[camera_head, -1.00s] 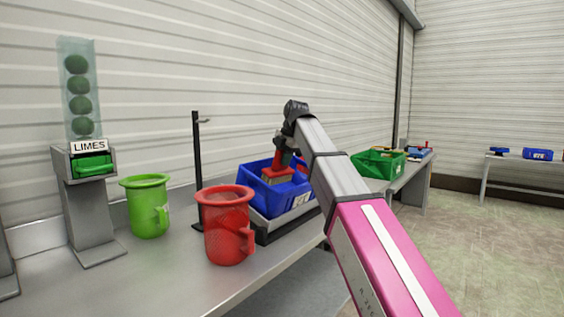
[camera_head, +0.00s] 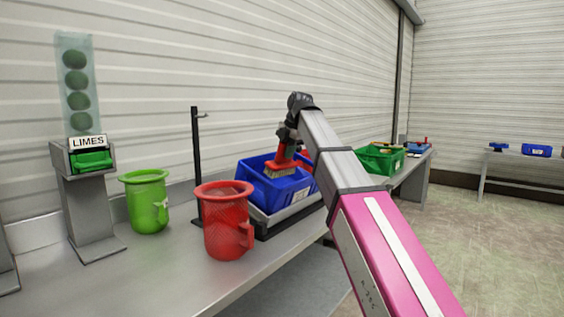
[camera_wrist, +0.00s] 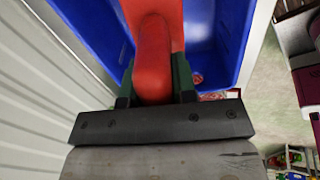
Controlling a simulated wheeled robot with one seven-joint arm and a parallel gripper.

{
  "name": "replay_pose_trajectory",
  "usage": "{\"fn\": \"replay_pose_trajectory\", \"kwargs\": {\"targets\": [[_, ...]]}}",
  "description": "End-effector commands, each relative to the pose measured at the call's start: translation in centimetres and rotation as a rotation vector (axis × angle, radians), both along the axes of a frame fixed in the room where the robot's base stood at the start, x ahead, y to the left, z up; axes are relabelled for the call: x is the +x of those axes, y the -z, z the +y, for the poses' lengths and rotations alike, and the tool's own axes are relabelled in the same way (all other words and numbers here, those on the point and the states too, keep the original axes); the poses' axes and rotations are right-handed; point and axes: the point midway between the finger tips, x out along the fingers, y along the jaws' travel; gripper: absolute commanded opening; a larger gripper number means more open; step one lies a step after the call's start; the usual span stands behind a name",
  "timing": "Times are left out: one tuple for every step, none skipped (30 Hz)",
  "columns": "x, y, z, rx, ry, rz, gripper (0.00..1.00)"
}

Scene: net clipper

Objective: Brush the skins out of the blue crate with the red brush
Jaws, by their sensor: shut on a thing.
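The blue crate (camera_head: 262,190) stands on a grey tray-like stand on the table in the head view; its blue wall (camera_wrist: 90,40) also shows in the wrist view. My gripper (camera_wrist: 155,90) is shut on the handle of the red brush (camera_head: 282,164), whose red handle (camera_wrist: 154,60) fills the middle of the wrist view. A small reddish round piece (camera_wrist: 197,79), perhaps a skin, shows inside the crate. Most of the crate's floor is hidden.
A red mesh jug (camera_head: 226,225) stands close to the crate's left front, and a green jug (camera_head: 148,205) stands farther left. A black post (camera_head: 196,160) rises behind the red jug. A limes dispenser (camera_head: 88,160) is at the left. A green crate (camera_head: 380,158) stands beyond my arm.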

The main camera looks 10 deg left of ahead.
Motion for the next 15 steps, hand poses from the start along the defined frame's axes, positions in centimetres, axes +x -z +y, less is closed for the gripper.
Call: {"fn": "replay_pose_trajectory", "kwargs": {"targets": [[-0.5, 0.4, -0.6, 0.0, 0.001, 0.0, 0.07], [-0.7, 0.6, -0.9, 0.0, 0.001, 0.0, 0.07], [-0.9, 0.8, -1.3, 0.0, 0.001, 0.0, 0.07], [-1.1, 1.0, -1.6, 0.0, 0.001, 0.0, 0.07], [-1.3, 1.2, -1.9, 0.0, 0.0, 0.0, 0.07], [-1.5, 1.4, -2.2, 0.001, 0.0, 0.0, 0.07], [-1.6, 1.6, -2.5, 0.001, 0.0, 0.0, 0.07], [-1.7, 1.7, -2.7, 0.001, 0.0, 0.0, 0.07], [-1.8, 1.8, -2.8, 0.001, 0.0, 0.0, 0.07], [-1.8, 1.9, -2.9, 0.001, 0.0, 0.0, 0.07], [-1.8, 2.0, -2.9, 0.001, 0.0, 0.0, 0.07], [-1.7, 2.1, -2.9, 0.001, -0.001, 0.0, 0.07], [-1.7, 2.2, -2.8, 0.001, -0.001, 0.0, 0.07], [-1.7, 2.3, -2.8, 0.001, -0.002, 0.001, 0.07], [-1.6, 2.4, -2.7, 0.001, -0.002, 0.001, 0.07]]}}
